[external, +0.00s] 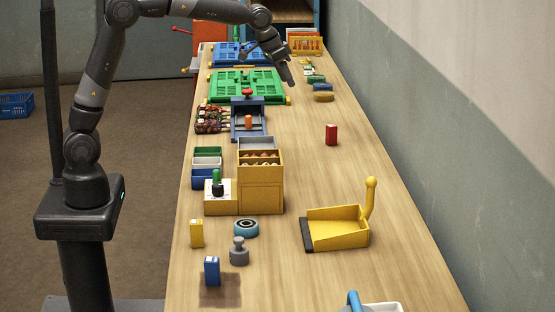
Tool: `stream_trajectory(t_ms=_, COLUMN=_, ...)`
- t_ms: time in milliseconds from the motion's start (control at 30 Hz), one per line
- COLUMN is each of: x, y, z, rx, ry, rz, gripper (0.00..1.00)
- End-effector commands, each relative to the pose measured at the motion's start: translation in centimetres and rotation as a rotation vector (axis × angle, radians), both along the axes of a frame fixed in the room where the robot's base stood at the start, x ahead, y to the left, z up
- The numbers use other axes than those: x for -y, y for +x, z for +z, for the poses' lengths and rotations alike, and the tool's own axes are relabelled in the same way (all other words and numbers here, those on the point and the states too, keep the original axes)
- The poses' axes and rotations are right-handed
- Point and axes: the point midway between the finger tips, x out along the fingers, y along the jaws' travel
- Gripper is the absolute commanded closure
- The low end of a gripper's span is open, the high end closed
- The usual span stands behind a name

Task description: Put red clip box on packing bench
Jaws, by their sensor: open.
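A small red box (331,134), which looks like the red clip box, stands upright on the long wooden bench (360,170), right of the middle. The bench appears to be the packing bench. My gripper (288,82) reaches over the far part of the bench, pointing down and to the right, near the right end of the green tray. It is beyond the red box and to its left, clear of it. It is open, and I see nothing held in it. Its fingertips are small in this view.
A yellow compartment box (261,190), a yellow dustpan (337,228), a yellow box (196,233) and a blue box (212,271) stand nearer. Green (243,85) and blue trays fill the far left. A wall runs along the right. Bench around the red box is clear.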

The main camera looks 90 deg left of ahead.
Motion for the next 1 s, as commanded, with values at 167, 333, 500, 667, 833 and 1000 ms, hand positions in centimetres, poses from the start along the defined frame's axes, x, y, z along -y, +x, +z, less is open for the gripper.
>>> stream_trajectory(t_ms=167, x=3.9, y=-6.8, z=2.9, rx=0.016, ry=0.005, rz=-0.050, gripper=0.55)
stream_trajectory(t_ms=333, x=7.0, y=-13.5, z=4.0, rx=0.027, ry=0.007, rz=-0.097, gripper=0.55)
stream_trajectory(t_ms=500, x=9.5, y=-20.4, z=3.8, rx=0.038, ry=0.008, rz=-0.142, gripper=0.55)
stream_trajectory(t_ms=667, x=11.4, y=-26.7, z=2.5, rx=0.050, ry=0.008, rz=-0.186, gripper=0.55)
stream_trajectory(t_ms=833, x=12.8, y=-32.6, z=0.1, rx=0.062, ry=0.004, rz=-0.228, gripper=0.55)
stream_trajectory(t_ms=1000, x=13.6, y=-36.3, z=-2.0, rx=0.068, ry=0.001, rz=-0.257, gripper=0.55)
